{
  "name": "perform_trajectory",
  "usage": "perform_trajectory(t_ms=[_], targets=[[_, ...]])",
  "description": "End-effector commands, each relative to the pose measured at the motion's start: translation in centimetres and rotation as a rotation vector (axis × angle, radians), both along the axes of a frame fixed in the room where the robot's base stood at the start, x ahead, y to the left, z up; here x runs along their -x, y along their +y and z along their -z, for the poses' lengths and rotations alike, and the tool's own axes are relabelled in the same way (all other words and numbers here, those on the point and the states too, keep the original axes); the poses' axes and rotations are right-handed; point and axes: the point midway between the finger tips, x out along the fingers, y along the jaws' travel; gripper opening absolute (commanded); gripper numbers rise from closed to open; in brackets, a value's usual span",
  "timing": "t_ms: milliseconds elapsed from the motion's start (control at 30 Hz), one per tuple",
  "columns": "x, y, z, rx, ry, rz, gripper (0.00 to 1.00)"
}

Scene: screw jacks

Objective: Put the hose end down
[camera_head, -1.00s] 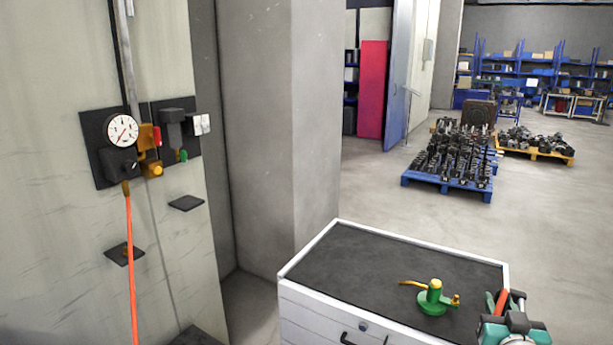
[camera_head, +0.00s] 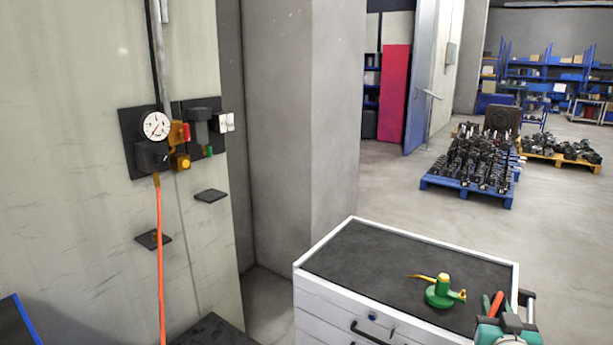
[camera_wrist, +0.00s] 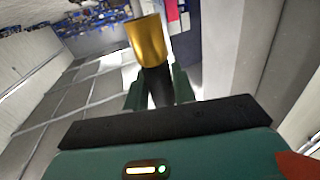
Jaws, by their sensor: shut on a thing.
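My gripper (camera_wrist: 160,92) is shut on the hose end (camera_wrist: 147,42), which has a gold tip and a black stem between the two teal fingers. In the head view my gripper's teal body (camera_head: 508,334) is at the bottom right, and its fingertips are not clear there. A short orange-red piece (camera_head: 494,306) shows beside it, likely hose. An orange-red hose (camera_head: 160,260) hangs from the wall fitting under a round gauge (camera_head: 155,125) and runs out of the bottom of the picture.
A white cabinet with a dark top (camera_head: 365,262) stands right of centre, behind my gripper. A green and yellow tool (camera_head: 440,291) stands on it. Small dark shelves (camera_head: 153,239) jut from the wall. Pallets of metal parts (camera_head: 470,175) lie behind; open floor surrounds them.

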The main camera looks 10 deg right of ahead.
Motion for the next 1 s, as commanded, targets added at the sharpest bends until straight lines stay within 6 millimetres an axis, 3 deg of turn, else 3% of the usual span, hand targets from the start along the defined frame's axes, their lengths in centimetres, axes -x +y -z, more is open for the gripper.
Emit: perform_trajectory(t_ms=[567,1000], targets=[[-9.8,6.5,8.2,-0.002,0.001,-0.112,0.0],[-15.7,14.9,15.6,0.0,0.002,-0.211,0.0]])
